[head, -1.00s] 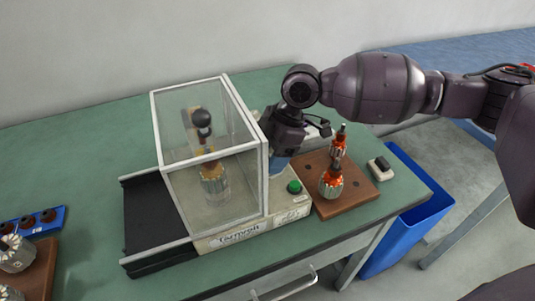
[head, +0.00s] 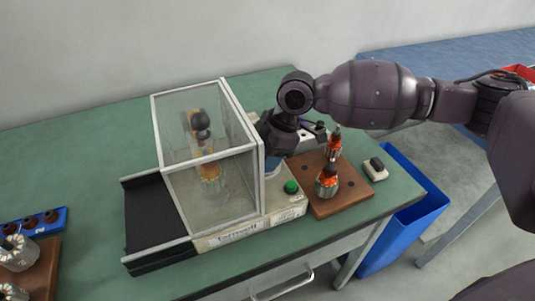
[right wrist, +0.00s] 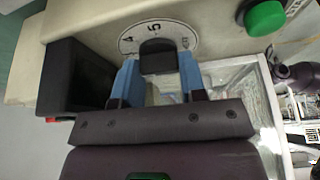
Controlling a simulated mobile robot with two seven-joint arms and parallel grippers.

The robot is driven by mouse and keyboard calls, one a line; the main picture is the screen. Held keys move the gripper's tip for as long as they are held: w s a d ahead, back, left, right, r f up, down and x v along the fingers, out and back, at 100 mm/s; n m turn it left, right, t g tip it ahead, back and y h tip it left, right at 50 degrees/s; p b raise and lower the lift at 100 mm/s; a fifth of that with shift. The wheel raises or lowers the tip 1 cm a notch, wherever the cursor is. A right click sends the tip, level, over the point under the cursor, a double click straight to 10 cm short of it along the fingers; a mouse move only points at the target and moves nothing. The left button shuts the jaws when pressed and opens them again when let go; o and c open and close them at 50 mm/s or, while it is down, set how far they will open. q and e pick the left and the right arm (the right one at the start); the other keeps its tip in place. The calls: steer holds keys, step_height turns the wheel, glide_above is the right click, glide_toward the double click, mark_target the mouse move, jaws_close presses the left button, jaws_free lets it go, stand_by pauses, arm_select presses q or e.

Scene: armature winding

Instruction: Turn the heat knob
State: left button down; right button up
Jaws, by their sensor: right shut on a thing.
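The heat knob (right wrist: 158,57) is a black knob on a white numbered dial (right wrist: 128,41) on the beige machine, seen in the right wrist view. My right gripper (right wrist: 158,72) has its two blue fingers on either side of the knob and is shut on it. In the head view my right gripper (head: 280,160) reaches down to the machine (head: 235,237) beside its clear enclosure, and the knob is hidden there behind the gripper and enclosure. My left gripper is not in view.
A green button (head: 291,187) sits on the machine's front right; it also shows in the right wrist view (right wrist: 265,18). A wooden board (head: 345,200) with orange-wound armatures stands to the right. A blue bin (head: 405,225) is beyond the bench edge.

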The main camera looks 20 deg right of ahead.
steer(key=shift+r+m+t+p, duration=0.3)
steer(key=shift+r+m+p, duration=0.2)
steer(key=shift+m+p, duration=0.3)
steer(key=shift+f+m+p, duration=0.1)
steer(key=shift+m+p, duration=0.4)
steer(key=shift+p, duration=0.4)
steer(key=shift+f+m+t+p, duration=0.2)
steer(key=shift+m+t+p, duration=0.1)
steer(key=shift+m+p, duration=0.1)
steer(key=shift+f, duration=0.2)
steer(key=o, duration=0.9)
steer(key=shift+r, duration=0.2)
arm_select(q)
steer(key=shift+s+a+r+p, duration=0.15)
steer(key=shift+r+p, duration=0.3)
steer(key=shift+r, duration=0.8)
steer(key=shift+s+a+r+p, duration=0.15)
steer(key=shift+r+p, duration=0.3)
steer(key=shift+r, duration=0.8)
arm_select(e)
steer(key=shift+v, duration=5.25)
